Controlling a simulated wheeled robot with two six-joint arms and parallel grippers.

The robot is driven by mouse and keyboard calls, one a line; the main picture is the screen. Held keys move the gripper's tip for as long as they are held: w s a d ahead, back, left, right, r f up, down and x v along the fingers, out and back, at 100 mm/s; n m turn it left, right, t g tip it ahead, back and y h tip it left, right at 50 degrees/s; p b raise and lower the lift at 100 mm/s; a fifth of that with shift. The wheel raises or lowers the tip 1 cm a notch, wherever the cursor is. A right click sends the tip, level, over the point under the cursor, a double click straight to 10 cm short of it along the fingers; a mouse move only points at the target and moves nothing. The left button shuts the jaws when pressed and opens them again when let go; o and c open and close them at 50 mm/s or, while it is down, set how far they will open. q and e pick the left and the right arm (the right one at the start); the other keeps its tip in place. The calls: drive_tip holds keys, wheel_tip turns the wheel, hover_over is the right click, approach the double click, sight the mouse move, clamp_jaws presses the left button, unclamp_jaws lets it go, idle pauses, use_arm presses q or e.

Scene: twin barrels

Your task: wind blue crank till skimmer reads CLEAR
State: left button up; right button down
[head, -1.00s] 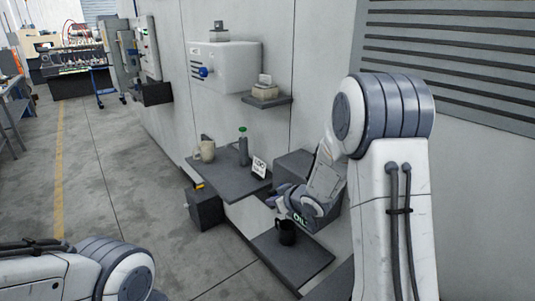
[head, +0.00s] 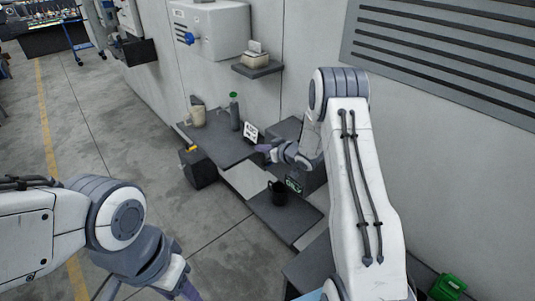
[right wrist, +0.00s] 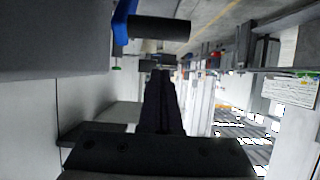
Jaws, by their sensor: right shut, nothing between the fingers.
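The blue crank (head: 191,39) is on the front of a white wall box (head: 222,30) in the head view. In the right wrist view a blue arm with a dark cylindrical grip (right wrist: 160,27), which looks like the crank, lies beyond the fingertips. My right gripper (head: 263,148) is shut and empty, below and right of the crank and apart from it. Its dark fingers (right wrist: 162,88) show together in the wrist view. A small dark display (head: 293,185) shows green letters that look like OIL. My left gripper (head: 188,289) is cut by the bottom edge; its jaws are unclear.
A black mug (head: 279,193) stands on a lower shelf (head: 290,222). A small shelf (head: 270,68) juts out right of the box.

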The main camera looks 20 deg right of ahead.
sight(267, 161)
drive_tip(key=shift+s+d+f+p, duration=0.15)
drive_tip(key=shift+s+d+f, duration=0.1)
drive_tip(key=shift+s+f, duration=0.25)
drive_tip(key=shift+s+d+f+p, duration=0.15)
drive_tip(key=shift+s+d+f, duration=0.15)
drive_tip(key=shift+s, duration=0.2)
drive_tip(key=shift+s+f, duration=0.3)
drive_tip(key=shift+f, duration=0.15)
